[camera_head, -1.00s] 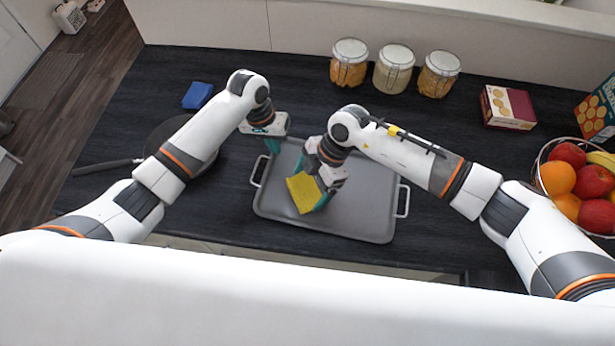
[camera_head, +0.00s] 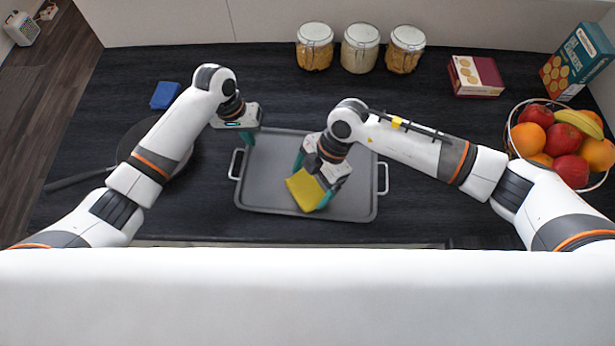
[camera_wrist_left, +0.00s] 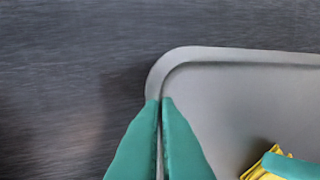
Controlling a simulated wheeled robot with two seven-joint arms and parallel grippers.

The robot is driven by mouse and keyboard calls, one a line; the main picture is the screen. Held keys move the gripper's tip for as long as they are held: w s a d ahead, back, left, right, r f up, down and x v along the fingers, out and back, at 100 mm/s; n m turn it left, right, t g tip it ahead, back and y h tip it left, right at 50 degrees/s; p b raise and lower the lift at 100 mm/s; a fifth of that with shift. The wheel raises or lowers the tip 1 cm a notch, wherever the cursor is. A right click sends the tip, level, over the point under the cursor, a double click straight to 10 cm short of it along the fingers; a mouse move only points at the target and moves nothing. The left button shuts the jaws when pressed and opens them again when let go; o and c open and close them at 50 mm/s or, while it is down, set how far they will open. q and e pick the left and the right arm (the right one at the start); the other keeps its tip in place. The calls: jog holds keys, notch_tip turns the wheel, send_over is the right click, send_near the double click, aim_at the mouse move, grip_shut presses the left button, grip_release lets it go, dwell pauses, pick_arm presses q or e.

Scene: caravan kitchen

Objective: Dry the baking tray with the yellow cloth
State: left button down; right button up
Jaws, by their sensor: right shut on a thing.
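The grey baking tray (camera_head: 350,200) lies on the dark worktop, with a handle at each short end. My left gripper (camera_head: 246,138) is at the tray's far left corner. In the left wrist view its green fingers (camera_wrist_left: 162,105) are nearly together, with the tray's thin rim (camera_wrist_left: 152,82) between them. My right gripper (camera_head: 312,180) is over the middle of the tray, shut on the yellow cloth (camera_head: 303,190). The cloth hangs low at the tray's surface; contact beneath it is hidden. A yellow piece of it (camera_wrist_left: 284,155) shows in the left wrist view, beside a green finger.
A dark pan (camera_head: 140,140) sits partly behind my left arm, near a blue sponge (camera_head: 165,95). Three jars (camera_head: 360,48) stand along the back. A red box (camera_head: 476,76), a cracker box (camera_head: 576,62) and a fruit basket (camera_head: 560,140) are at the right.

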jog(key=shift+w+d+r, duration=0.1)
jog(key=shift+w+d, duration=0.15)
jog(key=shift+d, duration=0.85)
jog(key=shift+w+d+f, duration=0.1)
jog(key=shift+w+d, duration=0.15)
jog(key=shift+d, duration=0.8)
jog(key=shift+w+d+r, duration=0.1)
jog(key=shift+w+d, duration=0.15)
jog(key=shift+d, duration=0.85)
jog(key=shift+w+a, duration=0.55)
jog(key=shift+a, duration=0.45)
jog(key=shift+w+a, duration=0.55)
jog(key=shift+a, duration=0.4)
jog(key=shift+w+a, duration=0.55)
jog(key=shift+a, duration=0.45)
jog(key=shift+r, duration=3.05)
jog(key=shift+r, duration=0.15)
pick_arm(q)
jog(key=c, duration=1.6)
grip_release()
pick_arm(e)
notch_tip(320, 180, up, 6)
jog(key=shift+f, duration=0.15)
